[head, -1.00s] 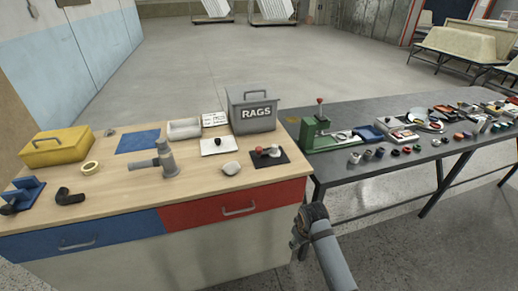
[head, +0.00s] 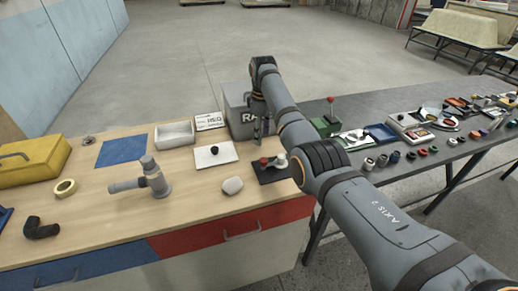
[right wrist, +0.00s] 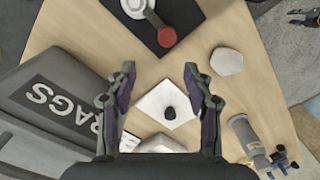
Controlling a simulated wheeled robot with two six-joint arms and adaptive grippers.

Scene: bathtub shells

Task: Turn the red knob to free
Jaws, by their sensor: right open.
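The red knob (head: 264,162) sits on a black plate (head: 270,175) with a pale grey piece beside it, near the right front of the wooden bench. The red knob also shows in the right wrist view (right wrist: 167,38), beyond the fingertips at the top. My right gripper (head: 262,130) is above the bench beside the grey RAGS box, short of the knob. Its fingers are spread and empty in the right wrist view (right wrist: 159,72). Any marking for the knob's positions is too small to read.
A white plate with a black knob (head: 214,150) lies close by, seen between my fingers in the right wrist view. The RAGS box (head: 236,120), a white stone (head: 232,186) and a grey pipe fitting (head: 152,178) stand around. A cluttered dark table (head: 400,168) adjoins right.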

